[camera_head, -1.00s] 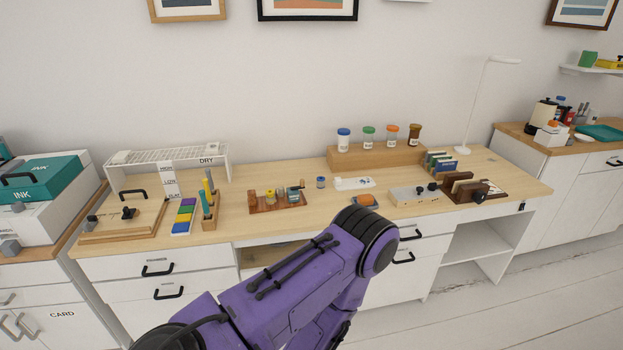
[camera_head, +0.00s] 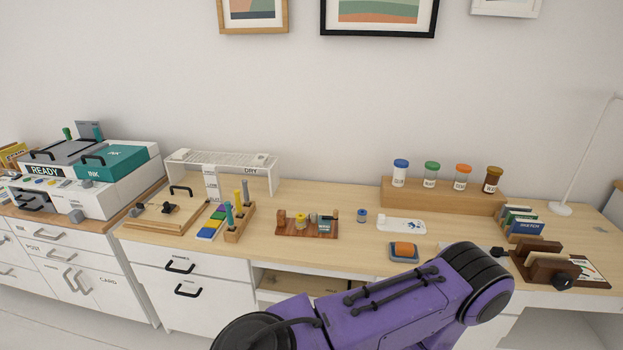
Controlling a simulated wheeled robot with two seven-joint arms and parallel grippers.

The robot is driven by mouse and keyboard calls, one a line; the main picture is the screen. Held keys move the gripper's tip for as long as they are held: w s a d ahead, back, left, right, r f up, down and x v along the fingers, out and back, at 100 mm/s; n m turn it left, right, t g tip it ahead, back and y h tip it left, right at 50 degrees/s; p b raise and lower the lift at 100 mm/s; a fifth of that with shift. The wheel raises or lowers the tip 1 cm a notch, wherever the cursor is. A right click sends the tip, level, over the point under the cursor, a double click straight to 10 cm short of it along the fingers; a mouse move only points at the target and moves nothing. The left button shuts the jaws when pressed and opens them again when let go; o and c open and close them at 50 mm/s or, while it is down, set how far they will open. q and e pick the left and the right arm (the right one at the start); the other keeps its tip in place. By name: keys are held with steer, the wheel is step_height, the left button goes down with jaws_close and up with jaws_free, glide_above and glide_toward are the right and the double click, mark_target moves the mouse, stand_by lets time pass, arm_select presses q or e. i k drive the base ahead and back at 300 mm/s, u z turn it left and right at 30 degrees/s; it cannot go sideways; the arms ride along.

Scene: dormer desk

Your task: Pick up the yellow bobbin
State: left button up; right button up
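The yellow bobbin (camera_head: 301,219) looks like a small yellow spool on a reddish wooden holder (camera_head: 285,229) in the middle of the desk. It stands among other small items, including grey-blue and brown ones; its lower part is hard to make out. A blue bobbin (camera_head: 362,216) stands on the bare desk just right of the holder. One of my purple arms crosses the bottom of the head view, in front of the desk edge. Neither gripper shows in the view, and nothing of mine touches the yellow bobbin.
Left of the holder is a wooden block with upright pegs (camera_head: 236,233) and a white drying rack (camera_head: 224,166). Right are a white palette (camera_head: 400,225) and an orange-topped pad (camera_head: 404,251). Jars stand on a wooden riser (camera_head: 440,197) behind. Bare desk lies behind the holder.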

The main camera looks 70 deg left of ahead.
mark_target(300, 222)
steer(key=u, duration=0.35)
steer(key=i, duration=0.75)
steer(key=u, duration=1.3)
steer(key=i, duration=0.55)
steer(key=u, duration=0.6)
